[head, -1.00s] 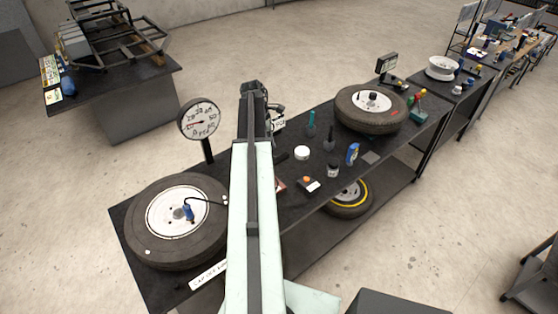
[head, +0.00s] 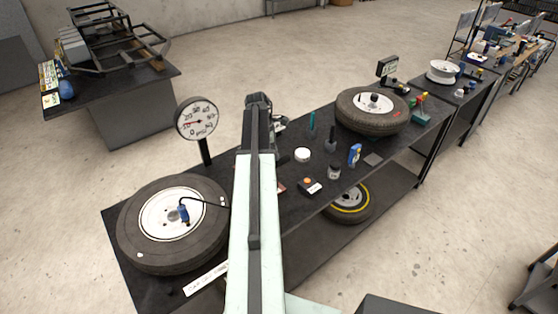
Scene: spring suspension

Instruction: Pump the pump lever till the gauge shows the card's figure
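The round white gauge (head: 197,119) stands on a black post at the back left of the bench. Its red needle points left, near the low figures; the exact reading is too small to tell. A tyre (head: 132,228) lies flat in front of it, with a blue fitting (head: 184,212) and a black hose at its hub. My gripper (head: 260,103) is at the far end of my pale arm, over the bench's back edge. Its fingers cannot be made out. I cannot make out the pump lever; my arm hides part of the bench. A small pale card (head: 280,123) shows partly behind the gripper.
The dark bench (head: 290,215) carries a white-lettered strip (head: 206,280), a second tyre (head: 350,119), a white round tub (head: 302,155), a blue tool (head: 354,154) and small bottles. A yellow-ringed wheel (head: 350,202) sits on the lower shelf. Open floor lies at right.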

